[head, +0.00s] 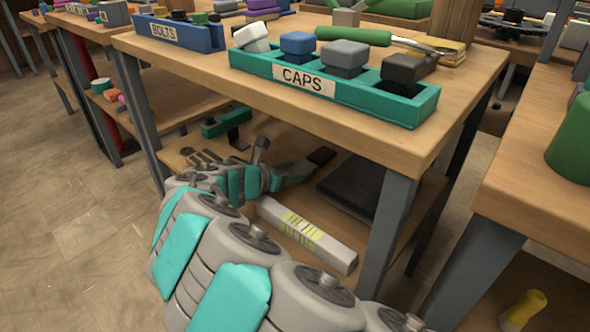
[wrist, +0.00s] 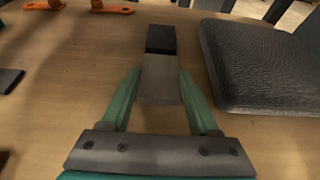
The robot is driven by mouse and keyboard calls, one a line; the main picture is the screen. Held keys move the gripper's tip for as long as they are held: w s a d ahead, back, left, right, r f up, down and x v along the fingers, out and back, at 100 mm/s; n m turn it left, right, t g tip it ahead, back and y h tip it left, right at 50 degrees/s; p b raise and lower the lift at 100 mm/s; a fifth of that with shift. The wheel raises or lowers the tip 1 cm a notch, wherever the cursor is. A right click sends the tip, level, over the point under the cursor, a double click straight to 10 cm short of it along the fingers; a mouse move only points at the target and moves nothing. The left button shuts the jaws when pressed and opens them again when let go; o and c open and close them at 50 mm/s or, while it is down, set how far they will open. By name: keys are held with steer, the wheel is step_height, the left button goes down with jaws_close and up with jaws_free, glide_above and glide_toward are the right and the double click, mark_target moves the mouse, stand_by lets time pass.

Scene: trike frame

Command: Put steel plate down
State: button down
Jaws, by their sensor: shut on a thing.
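The steel plate (wrist: 160,78) is a flat grey piece with a black far end. It lies between the two green fingers of my gripper (wrist: 161,76), which is shut on it. In the wrist view the plate points away from me over a wooden surface, and I cannot tell whether it touches that surface. In the head view my gripper (head: 292,172) reaches in over the lower shelf (head: 205,142) of the workbench. The plate's dark end (head: 321,156) shows just beyond the fingers there.
A black textured pad (wrist: 260,65) lies right of the plate. Orange parts (wrist: 110,7) and a dark flat piece (wrist: 10,80) lie on the left. A grey labelled bar (head: 306,236) lies near the shelf's front. The tabletop with the CAPS tray (head: 420,108) overhangs the shelf.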

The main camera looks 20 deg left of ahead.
steer(key=shift+c, duration=0.6)
jaws_free()
steer(key=shift+s+r, duration=0.2)
steer(key=p+v, duration=0.1)
steer(key=v, duration=1)
steer(key=shift+s+a+r, duration=0.1)
steer(key=shift+s, duration=0.15)
